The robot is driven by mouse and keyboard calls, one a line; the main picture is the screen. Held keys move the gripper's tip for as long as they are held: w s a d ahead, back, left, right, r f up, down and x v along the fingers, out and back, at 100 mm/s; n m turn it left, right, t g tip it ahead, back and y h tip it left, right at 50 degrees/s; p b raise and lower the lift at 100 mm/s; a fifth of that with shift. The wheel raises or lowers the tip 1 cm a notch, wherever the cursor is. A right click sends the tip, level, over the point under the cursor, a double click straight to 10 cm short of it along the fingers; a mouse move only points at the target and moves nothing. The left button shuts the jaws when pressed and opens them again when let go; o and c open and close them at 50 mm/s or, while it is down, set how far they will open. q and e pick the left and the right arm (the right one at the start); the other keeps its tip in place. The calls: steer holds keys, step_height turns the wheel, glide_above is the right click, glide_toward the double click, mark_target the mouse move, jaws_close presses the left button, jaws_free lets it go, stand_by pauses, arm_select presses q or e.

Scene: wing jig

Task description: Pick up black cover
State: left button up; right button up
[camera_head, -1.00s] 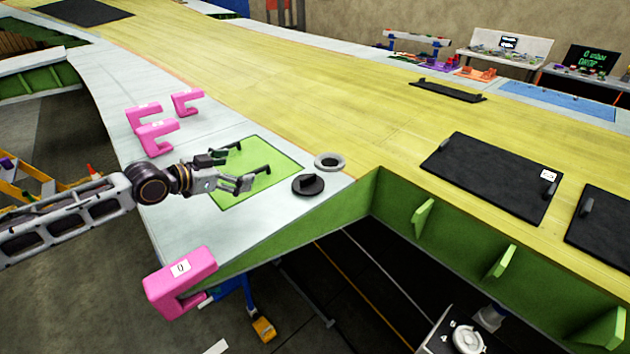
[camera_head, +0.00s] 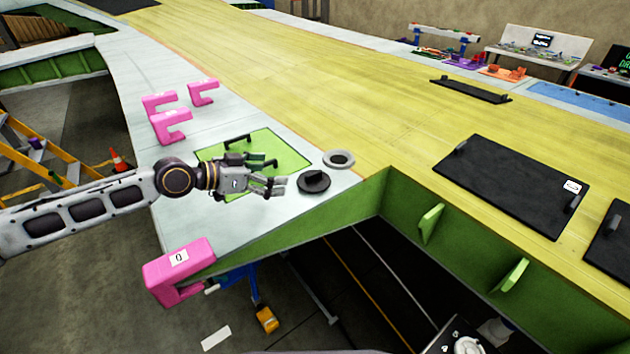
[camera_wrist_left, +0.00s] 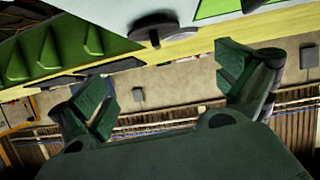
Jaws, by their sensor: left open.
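A small round black cover (camera_head: 314,181) with a raised grip lies on the pale wing skin near its edge in the head view. A dark disc with a raised grip, which appears to be the same cover (camera_wrist_left: 165,33), shows at the top of the left wrist view. My left gripper (camera_head: 272,184) is just left of the cover, over the green panel's near edge, open and empty. Its two fingers (camera_wrist_left: 170,88) are spread apart in the left wrist view, with nothing between them. My right gripper is not in view.
A green panel (camera_head: 292,152) with black handles lies under my left gripper. Pink clamps (camera_head: 180,262) sit along the wing edge. A large black rectangular panel (camera_head: 510,184) lies to the right. An open green-ribbed bay (camera_head: 400,225) drops away in front.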

mark_target(300, 185)
arm_select(q)
steer(key=shift+s, duration=0.1)
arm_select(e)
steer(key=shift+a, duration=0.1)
arm_select(q)
steer(key=shift+m, duration=0.4)
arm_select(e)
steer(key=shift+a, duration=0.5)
arm_select(q)
steer(key=shift+d+f, duration=0.1)
steer(key=shift+x, duration=0.85)
steer(key=shift+p+x, duration=0.5)
steer(key=shift+x, duration=0.45)
steer(key=shift+p+x, duration=0.35)
steer(key=shift+x, duration=2.1)
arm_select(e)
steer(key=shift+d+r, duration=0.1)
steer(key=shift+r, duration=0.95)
arm_select(q)
steer(key=shift+d, duration=0.1)
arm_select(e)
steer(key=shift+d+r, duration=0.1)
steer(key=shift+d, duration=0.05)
